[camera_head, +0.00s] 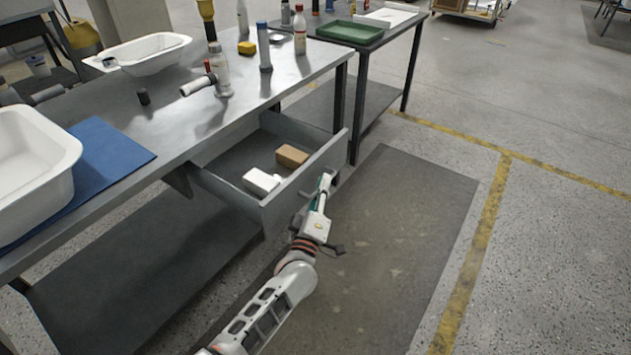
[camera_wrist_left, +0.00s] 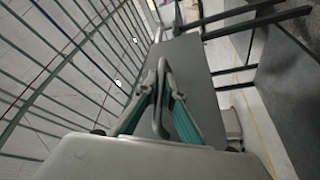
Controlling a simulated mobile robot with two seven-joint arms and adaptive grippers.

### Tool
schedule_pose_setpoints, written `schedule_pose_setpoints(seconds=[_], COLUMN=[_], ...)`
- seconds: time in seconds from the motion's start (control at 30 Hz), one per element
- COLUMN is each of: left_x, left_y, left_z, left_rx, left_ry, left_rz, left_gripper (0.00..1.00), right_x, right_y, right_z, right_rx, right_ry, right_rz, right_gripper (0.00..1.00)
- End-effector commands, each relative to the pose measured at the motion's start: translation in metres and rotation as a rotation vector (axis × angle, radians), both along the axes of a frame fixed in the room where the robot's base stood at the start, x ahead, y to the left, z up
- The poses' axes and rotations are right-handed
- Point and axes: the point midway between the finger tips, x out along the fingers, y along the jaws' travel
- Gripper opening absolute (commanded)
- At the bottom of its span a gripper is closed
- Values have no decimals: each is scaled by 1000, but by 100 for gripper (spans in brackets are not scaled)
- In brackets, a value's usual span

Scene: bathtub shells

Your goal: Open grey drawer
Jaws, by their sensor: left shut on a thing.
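The grey drawer (camera_head: 315,168) under the metal workbench stands pulled out in the head view. A white box (camera_head: 261,181) and a brown box (camera_head: 291,156) lie inside it. My left gripper (camera_head: 324,185) is at the outside of the drawer front. In the left wrist view, its fingers (camera_wrist_left: 163,80) are closed around the grey bar handle (camera_wrist_left: 161,110), with the drawer front (camera_wrist_left: 195,70) behind. The handle is mostly hidden by the gripper in the head view. My right gripper is not in view.
The workbench (camera_head: 190,135) carries white tub shells (camera_head: 152,52), a blue mat (camera_head: 95,165), bottles and tools. A second table (camera_head: 385,38) with a green tray (camera_head: 349,32) stands behind. The dark floor mat (camera_head: 400,230) before the drawer is clear.

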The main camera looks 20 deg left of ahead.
Motion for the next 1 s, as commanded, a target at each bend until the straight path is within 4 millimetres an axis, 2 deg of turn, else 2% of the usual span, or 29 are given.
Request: schedule_pose_setpoints(seconds=[0.2, 0.53, 0.57, 0.6, 1.0], left_x=[-3, -4, -4, -4, -8], left_y=[-8, -8, -8, -8, -8], left_z=[-1, -1, -1, -1, -2], left_rx=[0, 0, 0, 0, 0], left_ry=[1, 2, 2, 2, 1], left_rz=[1, 1, 1, 1, 1], left_gripper=[0, 0, 10, 15, 15], right_x=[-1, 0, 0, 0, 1], right_y=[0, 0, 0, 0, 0], right_z=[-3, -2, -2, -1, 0], right_rx=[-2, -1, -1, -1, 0], right_ry=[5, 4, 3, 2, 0], right_rz=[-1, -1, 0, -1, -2], right_gripper=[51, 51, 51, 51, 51])
